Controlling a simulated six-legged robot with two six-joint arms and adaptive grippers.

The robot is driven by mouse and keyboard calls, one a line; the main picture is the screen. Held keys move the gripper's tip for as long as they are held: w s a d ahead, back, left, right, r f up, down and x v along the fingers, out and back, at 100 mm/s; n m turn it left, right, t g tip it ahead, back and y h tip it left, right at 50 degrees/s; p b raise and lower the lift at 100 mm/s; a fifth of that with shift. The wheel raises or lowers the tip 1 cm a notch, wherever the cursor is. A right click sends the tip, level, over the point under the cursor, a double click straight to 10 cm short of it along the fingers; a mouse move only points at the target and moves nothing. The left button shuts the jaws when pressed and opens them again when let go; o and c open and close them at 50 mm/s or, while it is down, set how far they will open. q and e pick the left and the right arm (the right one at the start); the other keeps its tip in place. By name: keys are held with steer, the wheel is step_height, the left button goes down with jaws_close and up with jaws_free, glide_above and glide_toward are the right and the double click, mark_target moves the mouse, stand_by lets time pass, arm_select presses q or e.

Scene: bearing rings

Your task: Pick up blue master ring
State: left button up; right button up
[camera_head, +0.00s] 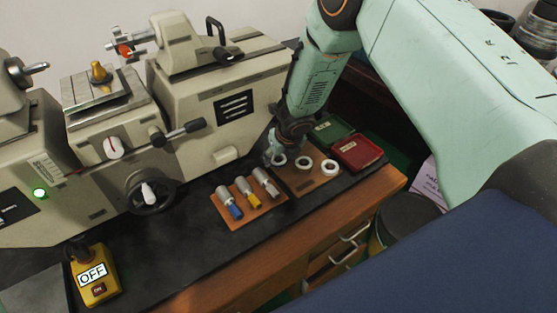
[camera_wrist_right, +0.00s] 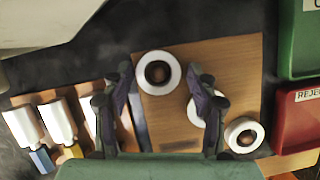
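Three pale metal rings lie on a brown wooden board (camera_head: 303,184): a left ring (camera_head: 280,160), a middle ring (camera_head: 304,163) and a right ring (camera_head: 330,167). No ring shows a clear blue colour, so I cannot tell which is the blue master ring. My right gripper (camera_head: 276,152) is over the board's left end. In the right wrist view my right gripper (camera_wrist_right: 160,82) is open, with one ring (camera_wrist_right: 158,73) showing between its fingertips; contact cannot be told. Its right finger partly hides the middle ring (camera_wrist_right: 193,108). My left gripper is out of view.
Plug gauges with blue (camera_head: 236,212), yellow (camera_head: 254,201) and grey ends lie on a wooden rack left of the board. A green bin (camera_head: 331,128) and red bin (camera_head: 357,152) stand behind. A large machine (camera_head: 215,110) stands close on the left.

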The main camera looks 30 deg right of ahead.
steer(key=shift+s+a+r, duration=0.2)
steer(key=shift+s+r, duration=0.1)
steer(key=c, duration=0.4)
steer(key=shift+w+d+f, duration=0.15)
steer(key=shift+w+f, duration=0.05)
steer(key=c, duration=0.5)
steer(key=shift+c, duration=0.2)
steer(key=shift+s+r, duration=0.15)
steer(key=shift+r, duration=0.05)
